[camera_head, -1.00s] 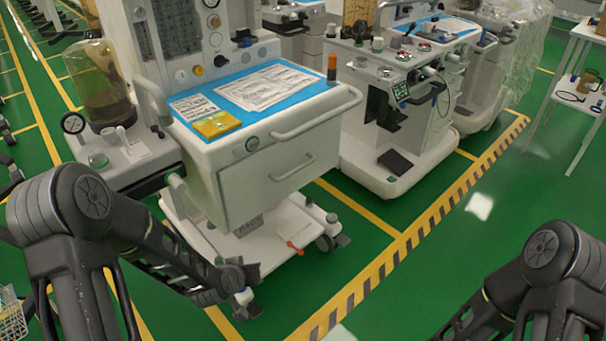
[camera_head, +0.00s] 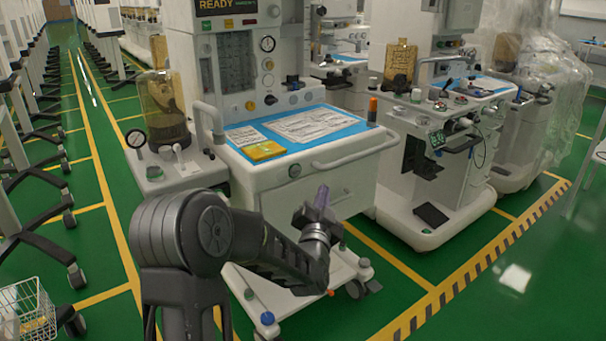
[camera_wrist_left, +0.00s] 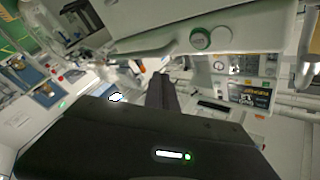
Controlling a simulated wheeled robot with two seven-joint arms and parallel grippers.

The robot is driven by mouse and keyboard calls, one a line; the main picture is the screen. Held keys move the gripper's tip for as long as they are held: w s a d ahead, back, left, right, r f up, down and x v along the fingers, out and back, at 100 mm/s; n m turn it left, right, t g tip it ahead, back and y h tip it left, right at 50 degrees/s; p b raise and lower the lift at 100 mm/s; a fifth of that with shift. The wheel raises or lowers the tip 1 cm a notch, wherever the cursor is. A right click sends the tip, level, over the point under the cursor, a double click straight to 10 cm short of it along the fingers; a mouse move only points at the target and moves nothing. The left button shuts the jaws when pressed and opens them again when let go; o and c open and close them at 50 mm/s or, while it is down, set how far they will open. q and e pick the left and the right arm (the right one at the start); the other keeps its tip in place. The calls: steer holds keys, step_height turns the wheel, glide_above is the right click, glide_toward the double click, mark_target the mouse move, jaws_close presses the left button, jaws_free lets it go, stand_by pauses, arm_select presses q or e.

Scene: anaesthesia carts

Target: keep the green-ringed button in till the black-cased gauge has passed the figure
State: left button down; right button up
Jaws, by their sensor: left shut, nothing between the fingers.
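The green-ringed button (camera_head: 295,171) is on the front edge of the near cart, below the blue mat. It also shows in the left wrist view (camera_wrist_left: 200,38), near the top. A round gauge with a dark rim and white face (camera_head: 136,138) stands at the cart's left side. The figures on both are too small to read. My left gripper (camera_head: 322,197) is shut and empty, in front of the cart, right of and below the button and apart from it. My right gripper is out of view.
The cart's white front handle (camera_head: 350,155) juts out right of the button. A yellow pad (camera_head: 264,151) and papers lie on the blue mat. A clear canister (camera_head: 165,108) stands at left. Green floor is open at the front right.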

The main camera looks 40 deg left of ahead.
mark_target(295, 171)
arm_select(q)
steer(key=shift+w+a, duration=0.4)
steer(key=shift+a, duration=1)
steer(key=shift+w+a, duration=0.45)
steer(key=shift+a, duration=0.95)
steer(key=shift+w+a, duration=0.4)
steer(key=shift+a, duration=1)
steer(key=shift+w+a+b, duration=0.15)
steer(key=shift+a+b, duration=0.25)
steer(key=shift+b, duration=0.15)
steer(key=shift+w+a+b, duration=0.1)
steer(key=shift+a+b, duration=0.2)
steer(key=shift+a, duration=0.15)
stand_by(1.0)
